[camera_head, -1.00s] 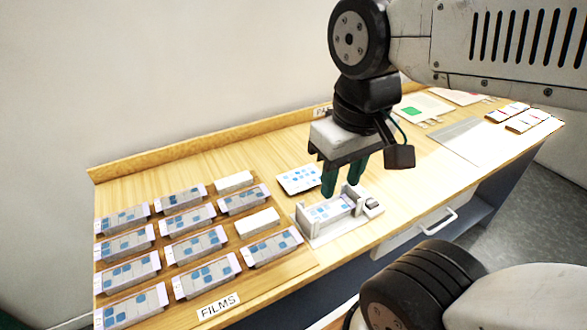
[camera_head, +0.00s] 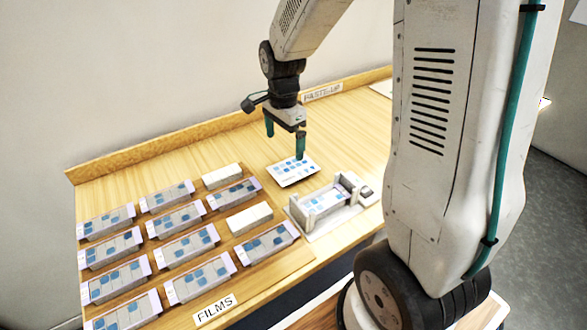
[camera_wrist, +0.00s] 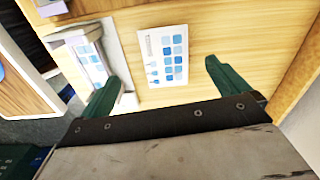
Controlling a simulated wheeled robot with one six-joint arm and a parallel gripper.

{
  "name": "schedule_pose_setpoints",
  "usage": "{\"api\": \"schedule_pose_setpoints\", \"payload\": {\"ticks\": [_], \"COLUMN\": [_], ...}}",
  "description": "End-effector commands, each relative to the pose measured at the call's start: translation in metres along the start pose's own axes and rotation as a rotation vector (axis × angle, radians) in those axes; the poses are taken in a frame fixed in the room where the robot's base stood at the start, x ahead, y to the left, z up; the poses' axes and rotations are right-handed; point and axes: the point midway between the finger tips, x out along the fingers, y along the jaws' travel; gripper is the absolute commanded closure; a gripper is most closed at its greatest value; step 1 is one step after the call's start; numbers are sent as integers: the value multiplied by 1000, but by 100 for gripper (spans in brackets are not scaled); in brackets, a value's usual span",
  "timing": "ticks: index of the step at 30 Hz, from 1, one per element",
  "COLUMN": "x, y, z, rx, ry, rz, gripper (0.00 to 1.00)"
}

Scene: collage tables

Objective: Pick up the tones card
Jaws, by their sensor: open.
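A white card with blue squares (camera_head: 292,171), likely the tones card, lies flat on the wooden table behind the white holder. It also shows in the wrist view (camera_wrist: 163,56), where small marks run along its left side; its text is too small to read. My gripper (camera_head: 285,143) is open and empty above the card, fingers pointing down. In the wrist view my gripper (camera_wrist: 160,82) has one green finger on each side of the card, which lies beyond the fingertips and apart from them.
A white holder (camera_head: 354,212) with a blue-patterned piece inside stands in front of the card. Several blue-squared film blocks (camera_head: 186,250) and white blocks (camera_head: 250,218) fill the left, by the FILMS label (camera_head: 215,309). A PASTE-UP label (camera_head: 322,92) is at the back.

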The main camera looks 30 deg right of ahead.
Motion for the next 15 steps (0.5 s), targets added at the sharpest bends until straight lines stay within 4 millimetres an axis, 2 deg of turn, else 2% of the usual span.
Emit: {"api": "schedule_pose_setpoints", "payload": {"ticks": [1, 6, 15], "x": [9, 27, 62], "y": [-5, -12, -9], "z": [-3, -7, -5], "rx": [38, 104, 104], "ry": [-1, -2, -2], "rz": [5, 9, 11], "gripper": [0, 0, 0]}}
